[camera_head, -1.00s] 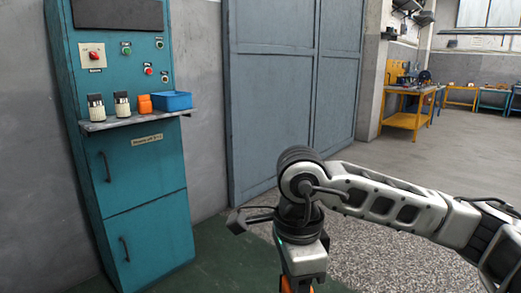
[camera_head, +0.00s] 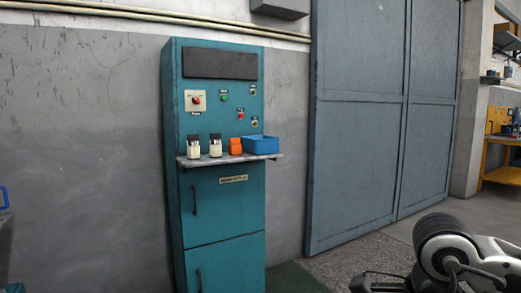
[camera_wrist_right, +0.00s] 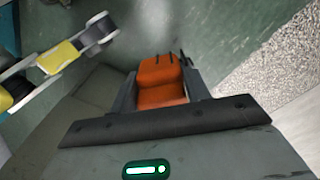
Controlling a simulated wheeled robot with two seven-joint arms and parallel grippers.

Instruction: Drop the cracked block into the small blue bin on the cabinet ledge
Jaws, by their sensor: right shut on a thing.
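In the right wrist view, an orange block (camera_wrist_right: 161,82) with dark crack-like marks sits between the two fingers of my right gripper (camera_wrist_right: 163,90), which is shut on it. In the head view only part of my right arm shows at the bottom right; its gripper and the block are out of that view. The small blue bin (camera_head: 261,145) stands at the right end of the ledge (camera_head: 228,160) on the teal cabinet (camera_head: 225,210). My right arm is apart from the cabinet. The bin's inside is mostly hidden. My left gripper is not in view.
On the ledge, an orange item (camera_head: 235,146) stands just left of the bin, with two pale dark-topped items (camera_head: 204,147) farther left. Grey double doors (camera_head: 370,120) are right of the cabinet. A yellow workbench (camera_head: 505,150) is at the far right.

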